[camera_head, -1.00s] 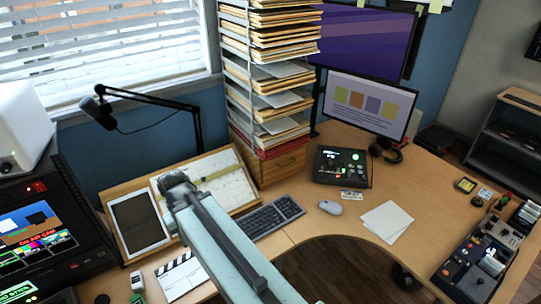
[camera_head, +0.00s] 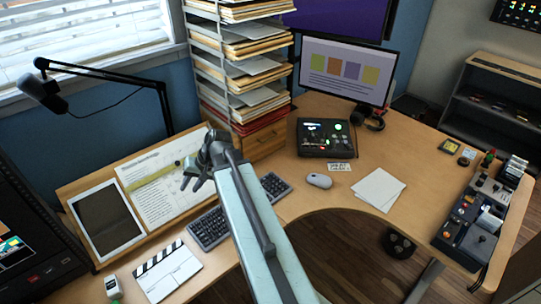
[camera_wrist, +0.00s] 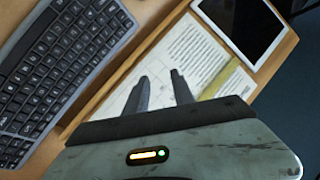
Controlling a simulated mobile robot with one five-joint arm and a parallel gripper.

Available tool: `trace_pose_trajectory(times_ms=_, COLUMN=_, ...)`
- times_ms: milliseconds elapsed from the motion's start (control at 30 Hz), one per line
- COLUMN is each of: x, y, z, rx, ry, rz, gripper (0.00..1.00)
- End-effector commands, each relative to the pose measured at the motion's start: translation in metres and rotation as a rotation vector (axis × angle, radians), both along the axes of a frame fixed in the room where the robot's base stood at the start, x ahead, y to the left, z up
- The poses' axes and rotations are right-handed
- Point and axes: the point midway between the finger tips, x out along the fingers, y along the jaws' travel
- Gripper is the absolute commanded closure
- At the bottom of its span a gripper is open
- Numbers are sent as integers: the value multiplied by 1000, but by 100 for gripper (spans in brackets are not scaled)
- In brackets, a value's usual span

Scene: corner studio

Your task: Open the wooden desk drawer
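A small wooden drawer box (camera_head: 265,142) stands on the desk under the tall paper rack. Its front looks closed, and my arm and the rack's shadow leave its handle hard to make out. My gripper (camera_head: 190,180) is in the air over the document board, left of the drawer box, with its fingers pointing left. In the wrist view its two fingers (camera_wrist: 161,92) are apart with nothing between them. The drawer box does not show in the wrist view.
The keyboard (camera_head: 208,228) lies below my arm, also in the wrist view (camera_wrist: 62,65). The document board (camera_head: 150,205) and tablet (camera_head: 105,222) are to the left. A black control box (camera_head: 325,138), mouse (camera_head: 319,181) and papers (camera_head: 379,190) are to the right. A microphone arm (camera_head: 105,72) reaches over the left.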

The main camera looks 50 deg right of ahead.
Motion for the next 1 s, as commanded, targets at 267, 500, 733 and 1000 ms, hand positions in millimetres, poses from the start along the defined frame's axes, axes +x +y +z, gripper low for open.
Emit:
trace_pose_trajectory(times_ms=267, x=-16, y=-279, z=-33, rx=389, ry=-466, rz=-669, gripper=70)
trace_pose_trajectory(times_ms=500, x=-75, y=-396, z=-13, rx=516, ry=-685, rz=-924, gripper=70)
trace_pose_trajectory(times_ms=733, x=-76, y=-403, z=-8, rx=526, ry=-700, rz=-938, gripper=70)
trace_pose_trajectory(times_ms=1000, x=-37, y=-405, z=-18, rx=525, ry=-698, rz=-933, gripper=70)
